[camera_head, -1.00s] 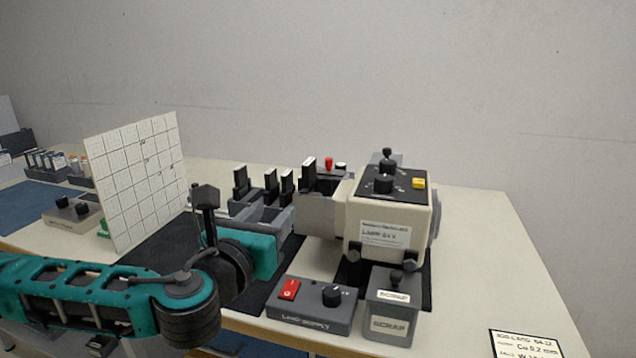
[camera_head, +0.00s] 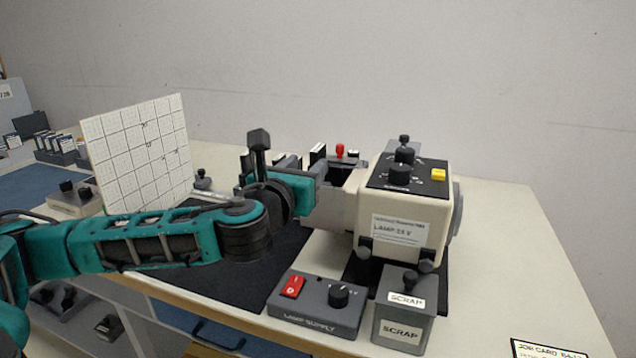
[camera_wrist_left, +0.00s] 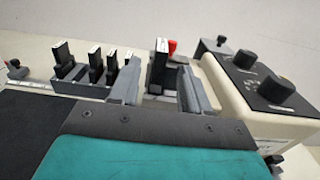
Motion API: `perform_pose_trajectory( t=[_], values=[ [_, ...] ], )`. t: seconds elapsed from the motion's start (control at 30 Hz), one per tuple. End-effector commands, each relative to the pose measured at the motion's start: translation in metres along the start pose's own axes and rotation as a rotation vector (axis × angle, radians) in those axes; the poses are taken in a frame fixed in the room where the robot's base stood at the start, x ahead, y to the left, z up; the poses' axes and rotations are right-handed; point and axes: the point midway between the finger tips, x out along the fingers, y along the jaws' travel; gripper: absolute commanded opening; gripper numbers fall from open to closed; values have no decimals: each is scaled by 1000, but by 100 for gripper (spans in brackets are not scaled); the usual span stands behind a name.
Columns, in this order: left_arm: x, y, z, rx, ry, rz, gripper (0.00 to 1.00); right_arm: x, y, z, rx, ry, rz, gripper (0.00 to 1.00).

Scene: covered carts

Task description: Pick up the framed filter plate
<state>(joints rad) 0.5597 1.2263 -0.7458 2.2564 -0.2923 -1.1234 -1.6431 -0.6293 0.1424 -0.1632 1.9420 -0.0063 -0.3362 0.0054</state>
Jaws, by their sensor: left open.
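Several upright dark plates with white top edges stand along a grey rail; I cannot tell for certain which is the framed filter plate. One dark plate (camera_wrist_left: 160,65) stands beside a red knob in the left wrist view, and its white edge shows in the head view (camera_head: 317,153). My left gripper (camera_wrist_left: 160,88) is open, its two grey fingers on either side of this plate, apparently not touching it. In the head view, my left gripper (camera_head: 322,178) is at the rail beside the lamp housing, its fingers mostly hidden. My right gripper is not in view.
The cream lamp housing (camera_head: 395,215) stands close right of my left gripper. A lamp supply box (camera_head: 318,307) and a grey scrap box (camera_head: 405,308) stand in front. A white gridded panel (camera_head: 138,155) stands left. The table's right side is mostly clear.

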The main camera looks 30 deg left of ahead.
Motion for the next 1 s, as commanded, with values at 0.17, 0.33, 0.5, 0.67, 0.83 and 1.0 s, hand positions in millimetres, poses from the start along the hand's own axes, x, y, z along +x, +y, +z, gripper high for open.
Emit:
perform_pose_trajectory(
  t=[0.17, 0.33, 0.5, 0.67, 0.83, 1.0],
  values=[
    [19, 0, 0, -3, -1, 1, 47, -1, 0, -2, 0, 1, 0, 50],
    [42, -1, 0, -3, -2, 1, 47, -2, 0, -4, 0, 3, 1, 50],
    [51, -1, -1, -1, -1, 0, 47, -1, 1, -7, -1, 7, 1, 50],
    [52, -1, -1, -1, 0, -1, 47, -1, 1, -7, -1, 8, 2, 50],
    [51, -1, -1, -1, 0, -1, 35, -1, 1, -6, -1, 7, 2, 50],
    [51, -1, -1, 0, 0, -1, 19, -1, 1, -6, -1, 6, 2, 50]
  ],
)
